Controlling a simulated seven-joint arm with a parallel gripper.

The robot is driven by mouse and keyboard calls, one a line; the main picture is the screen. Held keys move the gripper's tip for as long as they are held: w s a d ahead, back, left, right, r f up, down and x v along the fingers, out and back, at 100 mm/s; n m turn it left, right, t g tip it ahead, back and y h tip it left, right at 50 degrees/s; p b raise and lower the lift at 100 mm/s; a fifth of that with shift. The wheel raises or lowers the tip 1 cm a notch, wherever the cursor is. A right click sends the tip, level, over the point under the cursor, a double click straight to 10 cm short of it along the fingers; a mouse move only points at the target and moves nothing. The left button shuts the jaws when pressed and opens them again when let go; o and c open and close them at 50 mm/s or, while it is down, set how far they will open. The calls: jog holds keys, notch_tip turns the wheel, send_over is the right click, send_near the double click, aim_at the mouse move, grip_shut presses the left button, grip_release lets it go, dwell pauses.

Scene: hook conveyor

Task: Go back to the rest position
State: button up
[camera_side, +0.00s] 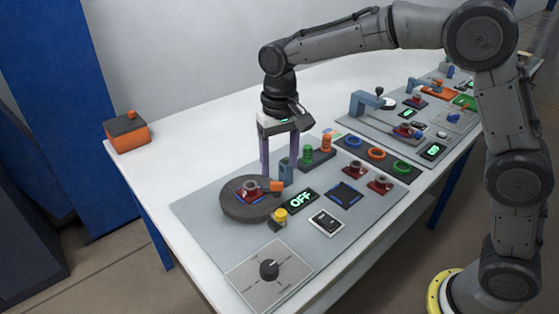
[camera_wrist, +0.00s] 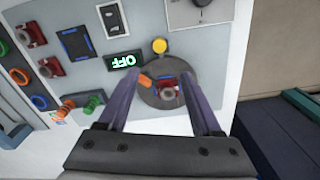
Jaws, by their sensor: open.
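My gripper (camera_side: 279,157) is open and empty, with its two purple fingers pointing down above the back edge of the grey board (camera_side: 205,212). In the wrist view my gripper (camera_wrist: 163,90) has its fingers spread, with the round dark turntable (camera_wrist: 150,92) showing between and beyond them. The turntable (camera_side: 238,204) carries a red and grey part (camera_side: 250,188) at its middle. The fingers look apart from the part; nothing is held.
An "OFF" display (camera_side: 300,200), a yellow button (camera_side: 280,215), a dial (camera_side: 269,269) and a rocker switch (camera_side: 326,222) sit on the board. Green and orange pegs (camera_side: 317,150) stand close right of my gripper. An orange-and-black box (camera_side: 127,133) is far left. White tabletop is clear behind.

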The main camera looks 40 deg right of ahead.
jog(key=s+d+r+t, duration=0.4)
jog(key=s+d+r, duration=0.4)
jog(key=s+r, duration=0.35)
jog(key=s+d+f+n, duration=0.1)
jog(key=s+f, duration=0.2)
jog(key=s, duration=0.4)
jog(key=s+d+f+n+t, duration=0.1)
jog(key=s+d+f+n, duration=0.1)
jog(key=s, duration=0.6)
jog(key=shift+s+d+f+t, duration=0.25)
jog(key=shift+s+f+t, duration=0.05)
jog(key=shift+f, duration=0.45)
